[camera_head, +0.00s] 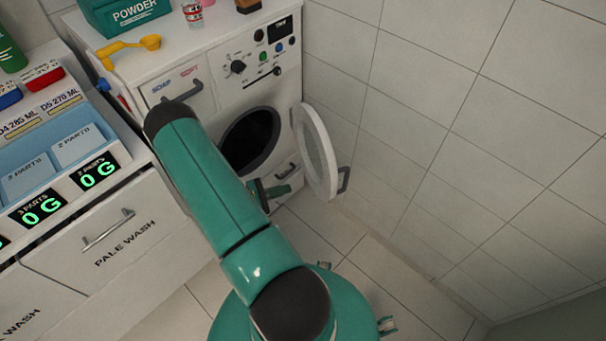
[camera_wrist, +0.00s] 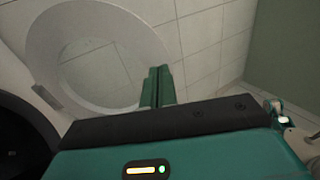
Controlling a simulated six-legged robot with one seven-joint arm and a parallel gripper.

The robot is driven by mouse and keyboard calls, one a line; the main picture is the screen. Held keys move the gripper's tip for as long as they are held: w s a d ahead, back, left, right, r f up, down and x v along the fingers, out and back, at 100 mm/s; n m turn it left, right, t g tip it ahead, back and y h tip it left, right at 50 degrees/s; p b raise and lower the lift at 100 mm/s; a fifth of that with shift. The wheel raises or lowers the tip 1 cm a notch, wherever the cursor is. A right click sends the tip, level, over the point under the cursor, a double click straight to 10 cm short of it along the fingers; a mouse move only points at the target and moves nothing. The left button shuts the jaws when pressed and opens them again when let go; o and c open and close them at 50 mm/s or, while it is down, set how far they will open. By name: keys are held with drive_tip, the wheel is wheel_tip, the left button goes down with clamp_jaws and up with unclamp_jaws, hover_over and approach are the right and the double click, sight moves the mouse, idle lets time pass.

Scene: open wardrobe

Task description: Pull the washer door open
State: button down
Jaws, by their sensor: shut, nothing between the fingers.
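The white washer (camera_head: 215,75) stands ahead with its round door (camera_head: 315,150) swung wide open to the right, toward the tiled wall. The dark round opening (camera_head: 248,140) of the drum is uncovered. A grey handle (camera_head: 344,179) is on the door's outer edge. My gripper (camera_head: 268,190) is low in front of the opening, left of the door and partly hidden by my arm. In the wrist view, the fingers of my gripper (camera_wrist: 157,87) are together and empty, in front of the door ring (camera_wrist: 50,45). I cannot tell whether they touch the door.
A teal powder box (camera_head: 125,14), a yellow scoop (camera_head: 135,48) and a small jar (camera_head: 192,14) stand on the washer top. A drawer cabinet (camera_head: 160,215) with scales is at left. The tiled wall (camera_head: 460,110) bounds the right; some floor (camera_head: 305,225) is clear.

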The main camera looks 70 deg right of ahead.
drive_tip(key=w, duration=0.1)
approach(328, 172)
drive_tip(key=shift+n+t+h, duration=0.3)
drive_tip(key=x, duration=0.5)
drive_tip(key=shift+s+a, duration=0.15)
drive_tip(key=shift+s, duration=0.2)
drive_tip(key=shift+x, duration=0.8)
drive_tip(key=shift+n+t+h, duration=0.7)
drive_tip(key=shift+t+h, duration=0.1)
drive_tip(key=x, duration=0.9)
drive_tip(key=shift+s, duration=0.4)
